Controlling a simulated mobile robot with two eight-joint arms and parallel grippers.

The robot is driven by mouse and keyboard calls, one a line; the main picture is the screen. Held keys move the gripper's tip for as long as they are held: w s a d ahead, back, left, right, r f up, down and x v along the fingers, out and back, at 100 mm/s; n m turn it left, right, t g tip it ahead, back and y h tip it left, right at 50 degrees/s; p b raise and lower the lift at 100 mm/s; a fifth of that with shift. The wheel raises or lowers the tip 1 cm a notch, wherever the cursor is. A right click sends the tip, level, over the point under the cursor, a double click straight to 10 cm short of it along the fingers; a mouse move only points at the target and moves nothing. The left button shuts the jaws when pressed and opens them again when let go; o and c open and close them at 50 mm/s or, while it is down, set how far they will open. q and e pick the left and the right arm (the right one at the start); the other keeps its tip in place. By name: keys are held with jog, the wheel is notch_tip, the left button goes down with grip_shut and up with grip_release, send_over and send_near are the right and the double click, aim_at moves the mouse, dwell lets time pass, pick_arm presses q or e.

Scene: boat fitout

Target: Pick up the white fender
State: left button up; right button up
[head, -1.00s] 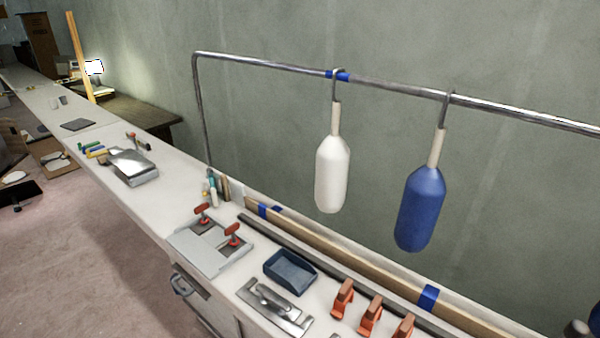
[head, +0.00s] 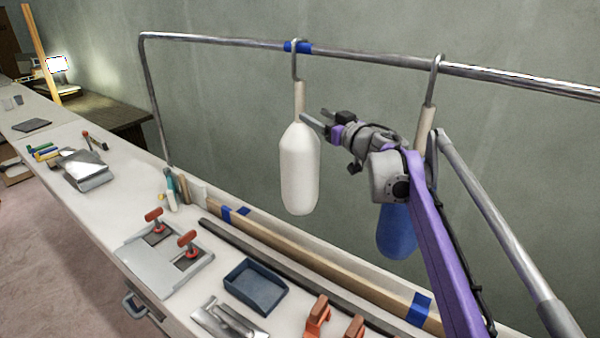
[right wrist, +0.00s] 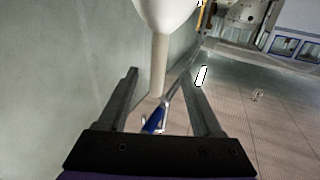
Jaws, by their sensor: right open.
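The white fender (head: 299,170) hangs upright from the metal rail (head: 220,39) by a hook, with a beige neck (head: 299,98) above its body. My right gripper (head: 318,117) is open, just right of the fender at the height of its neck and shoulder. In the right wrist view the white body (right wrist: 165,10) is at the top, and the neck (right wrist: 159,62) shows between the two open fingers (right wrist: 160,84). Whether a finger touches the neck I cannot tell. My left gripper is not in view.
A blue fender (head: 397,232) hangs to the right, partly hidden behind my right arm. Below is a bench (head: 110,215) with a dark blue tray (head: 256,287), red-handled clamps (head: 189,243) and orange clamps (head: 318,315). A wall stands behind the rail.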

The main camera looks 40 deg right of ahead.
aim_at(302, 107)
jog(key=w, duration=0.2)
jog(key=shift+w, duration=0.35)
jog(key=w, duration=0.4)
jog(key=w+d, duration=0.1)
jog(key=w, duration=0.1)
jog(key=shift+s, duration=0.1)
grip_shut()
jog(key=shift+r, duration=0.1)
dwell(0.8)
